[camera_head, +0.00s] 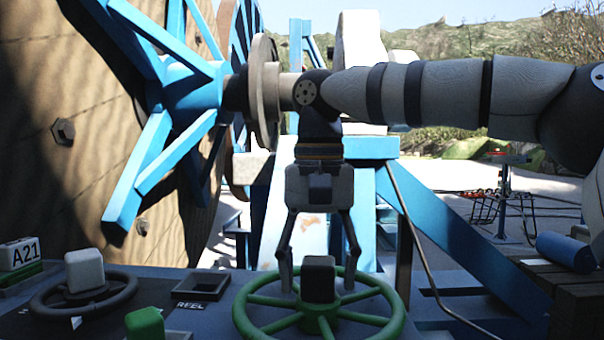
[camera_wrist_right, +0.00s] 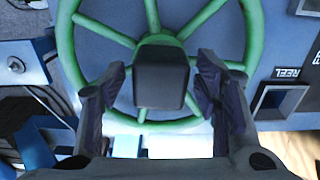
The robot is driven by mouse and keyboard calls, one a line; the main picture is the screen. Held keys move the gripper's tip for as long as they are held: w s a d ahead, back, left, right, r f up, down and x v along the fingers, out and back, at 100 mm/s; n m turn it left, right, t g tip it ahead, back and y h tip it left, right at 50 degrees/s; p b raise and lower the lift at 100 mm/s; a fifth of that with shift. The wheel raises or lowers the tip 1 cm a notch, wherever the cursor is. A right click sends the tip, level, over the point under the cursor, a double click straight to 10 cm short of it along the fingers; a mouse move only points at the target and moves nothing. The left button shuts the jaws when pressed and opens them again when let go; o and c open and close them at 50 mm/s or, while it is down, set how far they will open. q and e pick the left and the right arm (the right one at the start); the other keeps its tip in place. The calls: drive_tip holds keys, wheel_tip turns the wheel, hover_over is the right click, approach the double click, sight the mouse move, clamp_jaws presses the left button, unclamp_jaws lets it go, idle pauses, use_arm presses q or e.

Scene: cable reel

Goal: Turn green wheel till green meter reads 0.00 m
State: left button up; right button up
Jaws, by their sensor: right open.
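The green wheel (camera_head: 262,329) lies on the dark blue control panel, with a black block-shaped knob (camera_head: 318,280) standing over its middle. My right gripper (camera_head: 319,283) points down over the wheel with its fingers spread. In the right wrist view, the open fingers (camera_wrist_right: 166,95) are on either side of the black knob (camera_wrist_right: 161,75), with gaps between. The green rim and spokes (camera_wrist_right: 66,40) show behind them. I cannot make out a green meter or any reading. My left gripper is not in view.
A dark grey wheel (camera_head: 50,302) with a pale knob (camera_head: 84,270) sits at left, beside a green block (camera_head: 145,324) and an A21 box (camera_head: 20,254). An empty square socket marked REEL (camera_head: 201,287) lies between the wheels. The large wooden reel (camera_head: 60,180) with blue spokes stands behind.

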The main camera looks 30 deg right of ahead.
drive_tip(key=shift+w+a+r, duration=0.1)
drive_tip(key=shift+w+r, duration=0.25)
drive_tip(key=shift+r, duration=0.25)
drive_tip(key=shift+w+a+r, duration=0.1)
drive_tip(key=shift+w+r, duration=0.2)
drive_tip(key=shift+r, duration=0.25)
drive_tip(key=r, duration=0.5)
drive_tip(key=s+r, duration=0.1)
drive_tip(key=r, duration=0.2)
drive_tip(key=shift+s+d+r, duration=0.1)
drive_tip(key=shift+d+r, duration=0.1)
drive_tip(key=shift+r, duration=0.05)
drive_tip(key=shift+s+r, duration=0.15)
drive_tip(key=shift+r, duration=0.5)
